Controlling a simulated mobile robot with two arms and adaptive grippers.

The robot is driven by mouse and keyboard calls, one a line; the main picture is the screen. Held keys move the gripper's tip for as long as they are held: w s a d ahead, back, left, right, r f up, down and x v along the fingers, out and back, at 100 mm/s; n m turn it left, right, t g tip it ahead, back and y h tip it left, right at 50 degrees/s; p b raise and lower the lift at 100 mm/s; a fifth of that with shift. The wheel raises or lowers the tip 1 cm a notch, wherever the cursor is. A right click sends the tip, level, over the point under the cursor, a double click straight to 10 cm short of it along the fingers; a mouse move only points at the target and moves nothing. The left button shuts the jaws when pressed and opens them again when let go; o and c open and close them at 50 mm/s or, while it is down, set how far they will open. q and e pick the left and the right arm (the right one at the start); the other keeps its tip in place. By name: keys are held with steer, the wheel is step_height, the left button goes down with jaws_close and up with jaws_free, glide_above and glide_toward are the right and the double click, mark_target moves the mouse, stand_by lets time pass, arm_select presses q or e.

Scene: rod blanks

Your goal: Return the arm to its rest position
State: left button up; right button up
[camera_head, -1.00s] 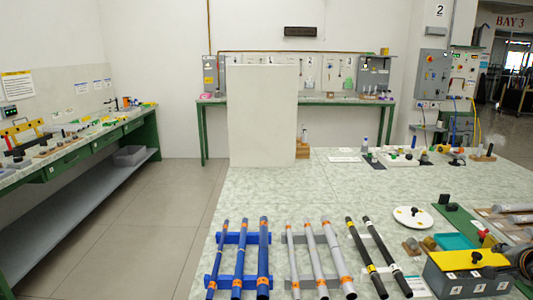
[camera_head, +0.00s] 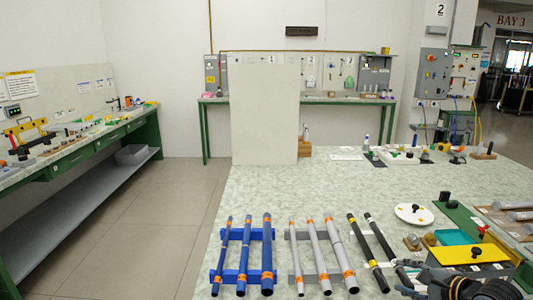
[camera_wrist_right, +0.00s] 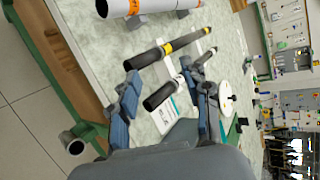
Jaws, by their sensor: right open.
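My right gripper (camera_head: 412,280) is at the bottom right of the head view, by the near ends of the black rods. In the right wrist view the gripper (camera_wrist_right: 166,82) has its two fingers spread apart, with nothing held between them. Black rods with bands (camera_head: 372,255) lie on a pale rack; their ends also show beyond the fingers in the wrist view (camera_wrist_right: 150,57). Grey rods with orange bands (camera_head: 318,255) lie on a grey rack (camera_head: 291,236). Blue rods (camera_head: 245,255) lie on a blue rack (camera_head: 233,234). My left gripper is out of view.
A yellow-topped dark box (camera_head: 470,254), a teal tray (camera_head: 455,237) and a white disc with a black knob (camera_head: 412,215) stand at the right. A tall pale panel (camera_head: 264,110) rises behind the table. The table's middle (camera_head: 300,190) is clear.

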steer(key=s+a+r+m+t+y, duration=0.2)
steer(key=s+a+r+m+t, duration=0.15)
steer(key=a+m, duration=0.5)
steer(key=s+a+r+m+t+y, duration=0.2)
steer(key=a+r+m+t, duration=0.25)
steer(key=a+m, duration=0.45)
steer(key=s+d+f+m+g+h, duration=0.3)
steer(key=s+d+f+m+h, duration=0.3)
steer(key=m, duration=0.7)
steer(key=s+d+f+m+g+h, duration=0.35)
steer(key=f+m+h, duration=0.3)
steer(key=m, duration=0.75)
steer(key=s+a+f+m+g+y, duration=0.1)
steer(key=s+a+f+m+g, duration=0.2)
steer(key=s, duration=0.4)
steer(key=s+a+f+m+g+y, duration=0.1)
steer(key=s+f+m+g+y, duration=0.15)
steer(key=s+f, duration=0.3)
steer(key=s+a+f+m+g+y, duration=0.1)
steer(key=s+a+f+m+g, duration=0.25)
steer(key=s, duration=0.35)
step_height(320, 180, down, 22)
steer(key=d+n+g+p, duration=0.1)
steer(key=g+p, duration=0.1)
steer(key=p, duration=0.1)
steer(key=s+d+f+p, duration=0.1)
steer(key=s+d+f, duration=0.2)
steer(key=s+f, duration=1.2)
steer(key=s, duration=0.3)
steer(key=shift+g+p, duration=0.35)
